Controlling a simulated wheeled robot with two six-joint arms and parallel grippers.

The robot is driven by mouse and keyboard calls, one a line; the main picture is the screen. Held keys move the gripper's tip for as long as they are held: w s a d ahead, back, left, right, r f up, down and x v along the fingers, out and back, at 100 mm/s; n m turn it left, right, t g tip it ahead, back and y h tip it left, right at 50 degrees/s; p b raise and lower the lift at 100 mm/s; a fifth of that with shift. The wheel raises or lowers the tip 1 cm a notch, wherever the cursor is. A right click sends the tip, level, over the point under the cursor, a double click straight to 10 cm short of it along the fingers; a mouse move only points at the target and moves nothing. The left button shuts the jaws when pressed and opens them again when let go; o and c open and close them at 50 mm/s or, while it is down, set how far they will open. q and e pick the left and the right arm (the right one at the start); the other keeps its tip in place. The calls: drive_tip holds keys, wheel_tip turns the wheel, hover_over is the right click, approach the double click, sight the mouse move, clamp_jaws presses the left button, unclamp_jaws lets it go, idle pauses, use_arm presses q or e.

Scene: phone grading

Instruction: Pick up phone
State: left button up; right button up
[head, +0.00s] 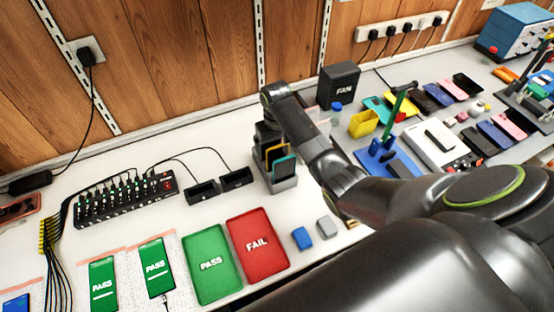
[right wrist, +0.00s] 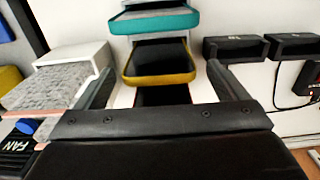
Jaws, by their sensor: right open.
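A grey rack (head: 287,185) on the bench holds upright phones in slots. A teal-edged phone (head: 284,168) is at its front and a yellow-edged phone (head: 272,155) behind it. My right gripper (head: 268,132) is over the back of the rack, largely dark against it. In the right wrist view my right gripper (right wrist: 160,70) is open, its fingers apart on either side of the yellow-edged phone (right wrist: 160,78). The teal-edged phone (right wrist: 165,22) is beyond. A dark shape shows nearer, between the fingers; I cannot tell what it is. I cannot tell contact. My left gripper is not in view.
Green PASS tray (head: 211,283) and red FAIL tray (head: 268,266) lie in front of the rack. Two black holders (head: 236,180) with cables stand left of it. The black FAN box (head: 338,88) stands behind right.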

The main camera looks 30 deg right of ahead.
drive_tip(key=shift+f, duration=1.35)
drive_tip(key=shift+c, duration=0.4)
drive_tip(key=c, duration=1.1)
